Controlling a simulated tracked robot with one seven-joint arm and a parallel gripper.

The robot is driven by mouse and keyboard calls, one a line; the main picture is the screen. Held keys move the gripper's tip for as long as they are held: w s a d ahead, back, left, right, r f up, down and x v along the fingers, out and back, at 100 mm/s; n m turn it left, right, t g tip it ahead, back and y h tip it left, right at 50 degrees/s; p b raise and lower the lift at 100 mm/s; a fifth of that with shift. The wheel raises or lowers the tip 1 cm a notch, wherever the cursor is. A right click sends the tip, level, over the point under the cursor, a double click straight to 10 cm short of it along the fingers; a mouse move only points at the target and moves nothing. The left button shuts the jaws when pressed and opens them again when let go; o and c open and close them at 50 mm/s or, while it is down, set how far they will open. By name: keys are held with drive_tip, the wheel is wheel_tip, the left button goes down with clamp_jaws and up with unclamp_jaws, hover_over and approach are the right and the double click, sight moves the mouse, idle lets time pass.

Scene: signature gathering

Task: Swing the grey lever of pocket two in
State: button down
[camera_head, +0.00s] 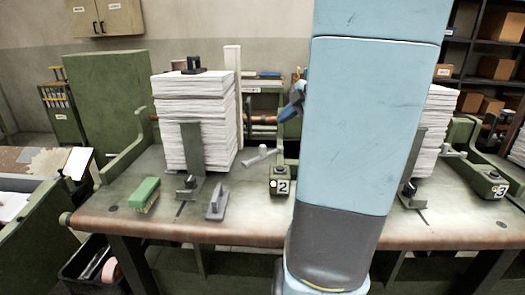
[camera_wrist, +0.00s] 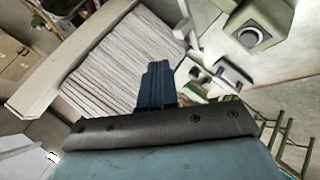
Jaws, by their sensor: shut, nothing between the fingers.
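The grey lever (camera_head: 262,155) of pocket two lies at a slant behind the green block marked 2 (camera_head: 281,174), to the right of a tall paper stack (camera_head: 195,120). It appears as a short bar with a small knob, apart from the stack. My gripper (camera_head: 292,106) is above and behind the lever, partly hidden by my own arm. In the wrist view my blue fingers (camera_wrist: 156,84) are shut and empty, with the paper stack (camera_wrist: 120,58) behind them. I cannot tell which grey part in that view is the lever.
A green brush (camera_head: 145,193) and a grey-handled tool (camera_head: 216,202) lie on the table front. A grey upright plate (camera_head: 192,147) stands before the stack. The block marked 3 (camera_head: 490,184) and another stack (camera_head: 434,130) are at right. My arm hides the table's middle.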

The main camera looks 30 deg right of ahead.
sight(273, 152)
drive_tip(key=s+d+f+n+g+y, duration=0.1)
drive_tip(key=s+f+g, duration=0.2)
drive_tip(key=s, duration=0.2)
drive_tip(key=shift+s+d+f, duration=0.25)
drive_tip(key=shift+s, duration=0.15)
drive_tip(key=x, duration=0.9)
drive_tip(key=shift+a+f, duration=0.15)
drive_tip(key=shift+a, duration=0.1)
drive_tip(key=w, duration=0.3)
drive_tip(key=shift+w+a+f, duration=0.1)
drive_tip(key=shift+a+f, duration=0.15)
drive_tip(key=shift+a, duration=0.1)
drive_tip(key=shift+w+a, duration=0.1)
drive_tip(key=shift+w, duration=0.5)
